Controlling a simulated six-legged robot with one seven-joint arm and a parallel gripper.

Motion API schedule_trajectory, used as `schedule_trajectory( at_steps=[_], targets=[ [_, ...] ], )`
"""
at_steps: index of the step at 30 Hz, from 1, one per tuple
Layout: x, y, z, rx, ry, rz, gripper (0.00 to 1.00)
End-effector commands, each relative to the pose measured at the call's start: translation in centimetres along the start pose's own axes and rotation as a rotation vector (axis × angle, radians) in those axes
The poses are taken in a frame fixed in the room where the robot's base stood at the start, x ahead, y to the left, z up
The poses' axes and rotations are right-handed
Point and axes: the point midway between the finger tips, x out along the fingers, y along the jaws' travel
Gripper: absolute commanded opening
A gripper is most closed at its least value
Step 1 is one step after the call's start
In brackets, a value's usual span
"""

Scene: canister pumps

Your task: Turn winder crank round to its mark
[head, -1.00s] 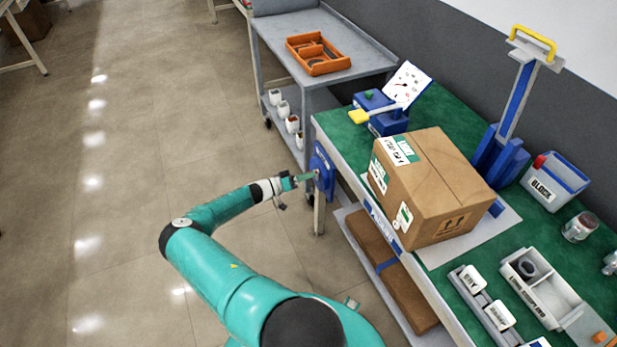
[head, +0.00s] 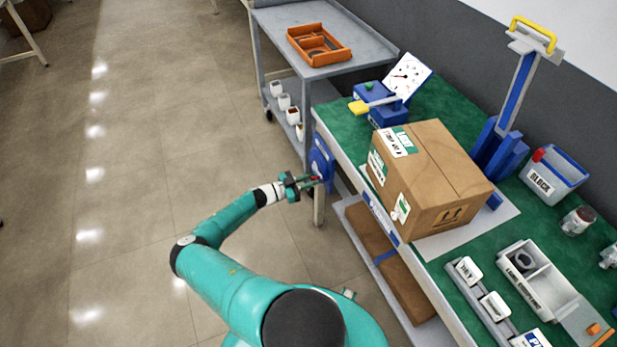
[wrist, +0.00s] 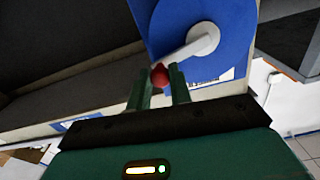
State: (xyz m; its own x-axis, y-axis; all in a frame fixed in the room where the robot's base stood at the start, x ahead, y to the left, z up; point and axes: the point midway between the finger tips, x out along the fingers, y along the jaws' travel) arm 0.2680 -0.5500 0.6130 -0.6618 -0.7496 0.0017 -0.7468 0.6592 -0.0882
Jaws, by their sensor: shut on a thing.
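The winder (head: 322,163) is a blue plate on the left end of the green-topped bench. In the wrist view its blue face (wrist: 225,62) carries a pale hub with a light crank arm (wrist: 188,50) that slopes down-left to a red knob (wrist: 160,76). My gripper (wrist: 161,88) is shut on the red knob, with one green finger on each side. In the head view my gripper (head: 316,181) meets the winder from the left. I cannot make out a mark on the winder in either view.
A large cardboard box (head: 432,185) stands on the bench (head: 350,150) near the winder. A blue device with a yellow lever (head: 372,103) and dial sits behind it. A grey cart (head: 345,60) holds an orange tray (head: 319,45). The floor to the left is clear.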

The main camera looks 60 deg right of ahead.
Motion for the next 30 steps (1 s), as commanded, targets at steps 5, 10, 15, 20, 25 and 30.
schedule_trajectory(
  at_steps=[5, 10, 15, 20, 25, 30],
  targets=[
    [0.2, 0.2, 0.7, 0.117, 0.0, -0.001, 0.0],
    [0.2, 0.3, 1.2, 0.192, -0.002, -0.002, 0.0],
    [0.2, 0.3, 1.4, 0.231, -0.002, -0.002, 0.0],
    [0.2, 0.3, 1.5, 0.242, -0.002, -0.002, 0.0],
    [0.2, 0.3, 1.6, 0.242, -0.003, -0.002, 0.0],
    [0.2, 0.3, 1.6, 0.241, -0.004, -0.002, 0.28]
  ],
)
